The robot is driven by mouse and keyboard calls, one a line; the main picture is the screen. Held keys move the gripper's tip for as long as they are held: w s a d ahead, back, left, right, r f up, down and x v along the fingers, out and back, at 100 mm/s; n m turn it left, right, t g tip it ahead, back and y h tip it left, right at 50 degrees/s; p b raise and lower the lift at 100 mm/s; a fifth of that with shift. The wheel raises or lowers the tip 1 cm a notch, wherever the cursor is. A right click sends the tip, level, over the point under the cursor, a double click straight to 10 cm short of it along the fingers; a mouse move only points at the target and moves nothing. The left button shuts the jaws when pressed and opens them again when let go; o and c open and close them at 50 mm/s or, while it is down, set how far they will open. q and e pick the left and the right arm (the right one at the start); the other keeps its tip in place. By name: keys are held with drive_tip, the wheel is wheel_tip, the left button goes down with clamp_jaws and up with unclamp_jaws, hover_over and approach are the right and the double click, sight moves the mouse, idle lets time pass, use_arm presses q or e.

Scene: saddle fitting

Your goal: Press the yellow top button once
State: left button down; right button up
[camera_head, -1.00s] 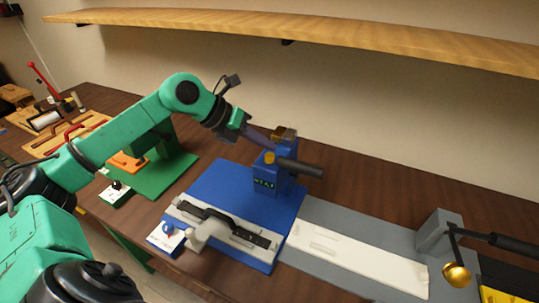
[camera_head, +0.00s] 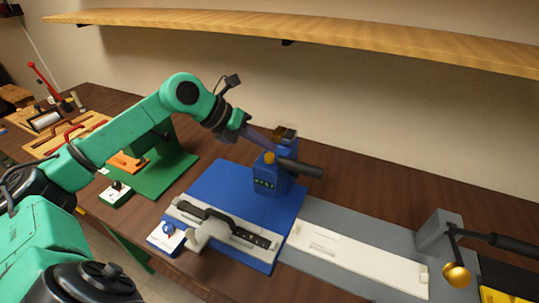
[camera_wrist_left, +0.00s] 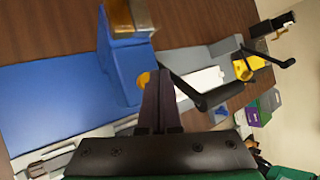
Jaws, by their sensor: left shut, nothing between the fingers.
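The yellow top button (camera_head: 269,158) sits on the front top of a blue upright housing (camera_head: 266,184) with a small lit display. In the left wrist view the yellow button (camera_wrist_left: 144,79) shows just left of the fingertips, partly hidden by them. My left gripper (camera_head: 274,147) is shut and empty, its dark fingers pointing down and right at the top of the housing. The fingertips are beside or just above the button; I cannot tell whether they touch it. The left gripper (camera_wrist_left: 158,74) also shows in the wrist view. My right gripper is not in view.
A black handle (camera_head: 302,168) sticks out right of the housing. A blue base (camera_head: 225,183) carries a clamp fixture (camera_head: 225,222). A grey rail with a white strip (camera_head: 350,255) runs right to a lever with a brass ball (camera_head: 456,274). A wooden shelf (camera_head: 330,33) hangs behind.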

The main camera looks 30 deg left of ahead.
sight(265, 158)
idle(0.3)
use_arm(q)
drive_tip(key=shift+f+b, duration=0.4)
drive_tip(key=shift+b, duration=0.05)
drive_tip(key=shift+f+b, duration=0.6)
drive_tip(key=shift+f, duration=0.05)
idle(0.6)
drive_tip(key=shift+r+p, duration=0.95)
drive_tip(key=shift+r, duration=0.1)
wheel_tip(265, 158, up, 5)
drive_tip(key=p, duration=0.4)
drive_tip(key=shift+r+p, duration=0.15)
drive_tip(key=shift+p, duration=0.25)
